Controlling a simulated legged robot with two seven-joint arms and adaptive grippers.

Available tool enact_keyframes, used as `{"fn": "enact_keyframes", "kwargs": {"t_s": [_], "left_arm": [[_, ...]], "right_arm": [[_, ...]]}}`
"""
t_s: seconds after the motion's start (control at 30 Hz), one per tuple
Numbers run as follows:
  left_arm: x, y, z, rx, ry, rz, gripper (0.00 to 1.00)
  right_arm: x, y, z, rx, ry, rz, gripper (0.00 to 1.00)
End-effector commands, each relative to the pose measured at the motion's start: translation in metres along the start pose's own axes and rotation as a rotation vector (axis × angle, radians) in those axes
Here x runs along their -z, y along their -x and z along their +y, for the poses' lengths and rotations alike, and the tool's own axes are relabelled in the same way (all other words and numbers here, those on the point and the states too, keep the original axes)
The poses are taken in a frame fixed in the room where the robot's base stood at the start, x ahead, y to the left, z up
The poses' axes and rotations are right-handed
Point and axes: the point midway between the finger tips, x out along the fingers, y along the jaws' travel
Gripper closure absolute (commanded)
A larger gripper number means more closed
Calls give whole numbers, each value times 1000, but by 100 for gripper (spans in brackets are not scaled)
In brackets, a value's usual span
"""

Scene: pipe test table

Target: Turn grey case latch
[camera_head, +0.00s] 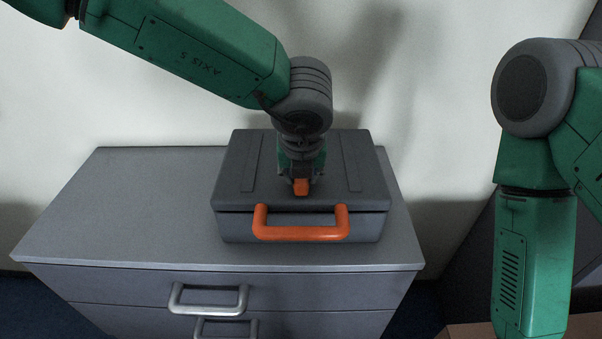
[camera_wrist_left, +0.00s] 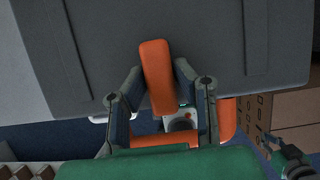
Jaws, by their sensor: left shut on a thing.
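The grey case (camera_head: 230,185) lies closed on the cabinet, its orange handle (camera_head: 300,233) facing front. The orange latch (camera_head: 301,187) is at the front middle of the lid; it also shows in the left wrist view (camera_wrist_left: 157,80), slightly tilted against the lid's ribs. My left gripper (camera_wrist_left: 159,68) comes down from above with one finger on each side of the latch, shut on it. The handle is partly hidden behind it in the wrist view (camera_wrist_left: 227,120). My right arm hangs at the right; what seems its gripper (camera_wrist_left: 270,142) shows small and dark at the wrist view's lower right.
The grey cabinet (camera_head: 110,215) has clear top surface left of the case and a narrow strip on its right. Metal drawer handles (camera_head: 208,299) stick out in front. A pale wall stands behind. A brown box (camera_wrist_left: 290,115) is at the right.

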Motion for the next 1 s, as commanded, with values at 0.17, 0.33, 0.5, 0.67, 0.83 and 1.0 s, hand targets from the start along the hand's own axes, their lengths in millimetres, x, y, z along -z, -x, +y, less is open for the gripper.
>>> {"fn": "enact_keyframes", "kwargs": {"t_s": [0.17,0.33,0.5,0.67,0.83,1.0], "left_arm": [[-6,1,0,2,4,-11,59],[-3,1,0,1,2,-7,57],[-1,3,0,1,1,-6,57],[-2,19,0,2,1,-8,57],[-3,54,0,2,2,-8,57],[-4,88,-1,1,1,-6,57]], "right_arm": [[0,0,0,0,0,0,100],[0,0,0,0,0,0,100],[-2,1,0,0,0,2,100],[-3,1,0,-1,0,3,100],[-2,1,-1,-1,0,3,100],[-2,1,0,0,0,3,100]]}}
